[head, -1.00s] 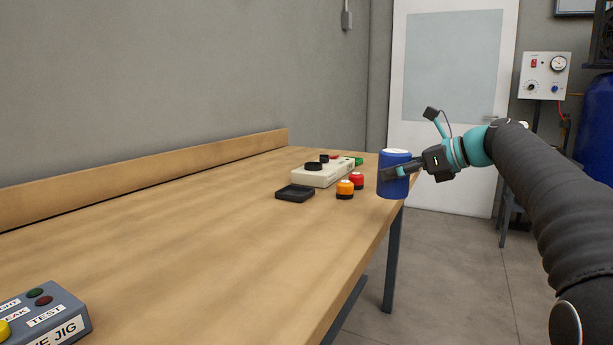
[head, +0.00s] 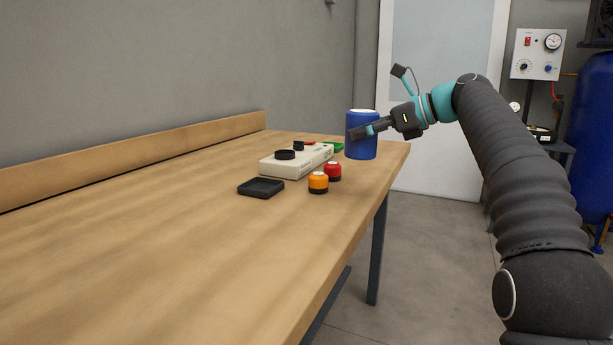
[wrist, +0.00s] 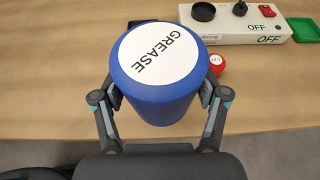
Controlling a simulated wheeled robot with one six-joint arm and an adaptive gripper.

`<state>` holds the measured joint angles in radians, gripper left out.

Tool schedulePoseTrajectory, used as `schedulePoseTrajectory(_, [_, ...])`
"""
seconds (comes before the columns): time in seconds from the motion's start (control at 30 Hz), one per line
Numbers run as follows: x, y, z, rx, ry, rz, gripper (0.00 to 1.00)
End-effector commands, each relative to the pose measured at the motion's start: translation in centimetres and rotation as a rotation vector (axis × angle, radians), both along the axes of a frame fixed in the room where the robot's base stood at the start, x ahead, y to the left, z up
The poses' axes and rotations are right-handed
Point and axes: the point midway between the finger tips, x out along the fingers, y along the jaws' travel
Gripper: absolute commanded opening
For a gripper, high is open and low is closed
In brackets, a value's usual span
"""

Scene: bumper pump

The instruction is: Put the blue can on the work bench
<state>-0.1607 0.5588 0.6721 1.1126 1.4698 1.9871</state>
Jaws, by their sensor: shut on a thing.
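The blue can (head: 362,148) has a white lid marked GREASE, which shows in the wrist view (wrist: 157,55). My gripper (head: 372,129) is shut on the can's sides, with one finger on each side in the wrist view (wrist: 160,100). The can is upright. It appears over the right end of the wooden work bench (head: 190,235), near its front edge. I cannot tell whether its base touches the bench top.
Near the can are a white switch box (head: 290,162) marked OFF, a red button (head: 333,171), an orange button (head: 318,182), a black tray (head: 261,187) and a green tray (head: 335,147). The bench's left and middle are clear. A door (head: 440,120) stands behind.

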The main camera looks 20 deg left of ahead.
Motion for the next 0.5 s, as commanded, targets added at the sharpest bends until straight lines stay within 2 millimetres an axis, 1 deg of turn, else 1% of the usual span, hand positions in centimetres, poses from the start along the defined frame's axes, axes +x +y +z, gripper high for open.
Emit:
schedulePoseTrajectory(0.17, [-1.2, 0.5, -0.9, -0.001, 0.001, -0.007, 0.17])
schedulePoseTrajectory(0.5, [-4.6, 3.6, -3.6, -0.001, 0.001, -0.005, 0.17])
